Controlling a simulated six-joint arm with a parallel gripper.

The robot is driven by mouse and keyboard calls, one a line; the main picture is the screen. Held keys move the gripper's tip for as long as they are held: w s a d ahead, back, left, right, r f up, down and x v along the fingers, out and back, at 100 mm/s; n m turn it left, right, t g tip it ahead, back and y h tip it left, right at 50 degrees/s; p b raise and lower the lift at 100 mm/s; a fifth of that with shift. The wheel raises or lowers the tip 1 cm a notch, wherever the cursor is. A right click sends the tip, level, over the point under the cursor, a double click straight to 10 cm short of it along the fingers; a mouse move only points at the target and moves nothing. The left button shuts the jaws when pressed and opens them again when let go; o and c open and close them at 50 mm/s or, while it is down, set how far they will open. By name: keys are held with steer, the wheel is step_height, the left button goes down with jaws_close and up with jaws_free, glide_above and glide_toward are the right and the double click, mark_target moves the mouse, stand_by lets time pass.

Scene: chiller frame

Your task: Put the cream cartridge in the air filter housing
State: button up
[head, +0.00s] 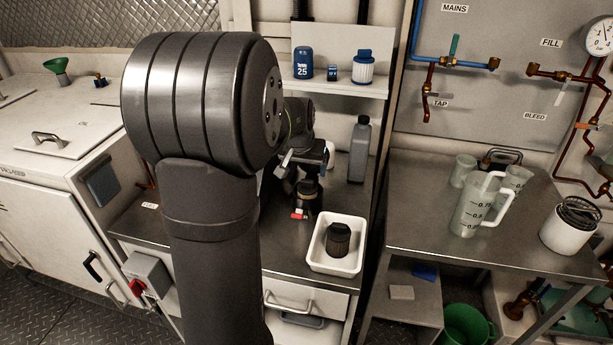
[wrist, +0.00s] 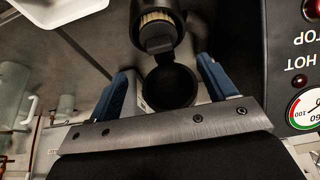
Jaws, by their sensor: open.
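The air filter housing (wrist: 155,38) is black and shows at the top of the wrist view, with a round black lid (wrist: 172,88) joined to it and swung open. The cream cartridge (wrist: 157,20) shows its pleats inside the housing's mouth; how deep it sits I cannot tell. My gripper (wrist: 168,78) is open, its blue fingers on either side of the lid; whether they touch it I cannot tell. In the head view, the housing (head: 308,198) stands on the steel counter below my gripper, which my arm partly hides.
A white tray (head: 320,262) right of the housing holds a dark brown cartridge (head: 338,240). A grey bottle (head: 359,150) stands behind. In the wrist view, a panel with a gauge (wrist: 304,108) is close on the right.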

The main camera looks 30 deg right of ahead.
mark_target(308, 180)
steer(key=v, duration=0.3)
steer(key=shift+s+a+r, duration=0.15)
steer(key=shift+r, duration=0.2)
steer(key=x, duration=1.2)
steer(key=shift+f, duration=0.2)
steer(key=shift+r, duration=1.25)
